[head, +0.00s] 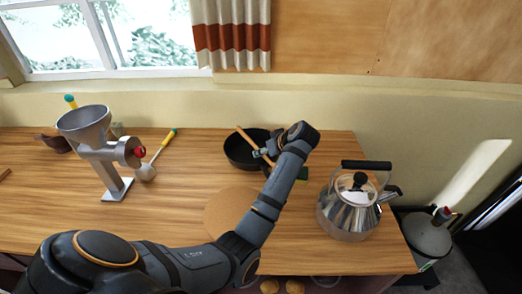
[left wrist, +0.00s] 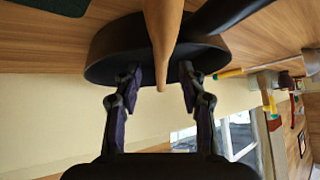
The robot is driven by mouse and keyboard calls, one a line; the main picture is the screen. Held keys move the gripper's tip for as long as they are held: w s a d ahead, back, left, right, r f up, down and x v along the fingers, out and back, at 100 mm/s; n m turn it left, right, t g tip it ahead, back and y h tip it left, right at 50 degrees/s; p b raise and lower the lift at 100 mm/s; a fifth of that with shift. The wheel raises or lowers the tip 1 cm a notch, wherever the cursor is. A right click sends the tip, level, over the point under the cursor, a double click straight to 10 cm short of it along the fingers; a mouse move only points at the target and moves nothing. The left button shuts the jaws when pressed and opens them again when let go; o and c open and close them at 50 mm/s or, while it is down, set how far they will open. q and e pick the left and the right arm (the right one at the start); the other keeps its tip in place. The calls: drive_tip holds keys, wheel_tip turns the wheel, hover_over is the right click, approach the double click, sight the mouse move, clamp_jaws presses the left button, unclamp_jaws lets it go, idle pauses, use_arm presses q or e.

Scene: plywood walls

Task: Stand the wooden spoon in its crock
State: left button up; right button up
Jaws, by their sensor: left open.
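The wooden spoon (head: 243,133) lies tilted in a black pan (head: 236,154) on the wooden counter, its tan handle sticking out over the rim. In the left wrist view the spoon (left wrist: 163,35) runs down the middle, in front of the pan (left wrist: 115,55). My left gripper (head: 262,153) is at the pan. Its two fingers (left wrist: 159,76) are apart on either side of the spoon's narrow end, with gaps visible on both sides. My arm hides part of the pan's right side. I cannot clearly make out the crock. My right gripper is not in view.
A metal grinder (head: 100,150) and a yellow-handled ladle (head: 160,150) stand left of the pan. A steel kettle (head: 350,205) is at the right. A round board (head: 222,212) lies partly under my arm. A dark green item (head: 303,174) is right of my gripper.

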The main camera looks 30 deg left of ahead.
use_arm(q)
drive_tip(key=shift+x, duration=0.95)
drive_tip(key=shift+d+r, duration=0.1)
drive_tip(key=shift+c, duration=1.1)
clamp_jaws()
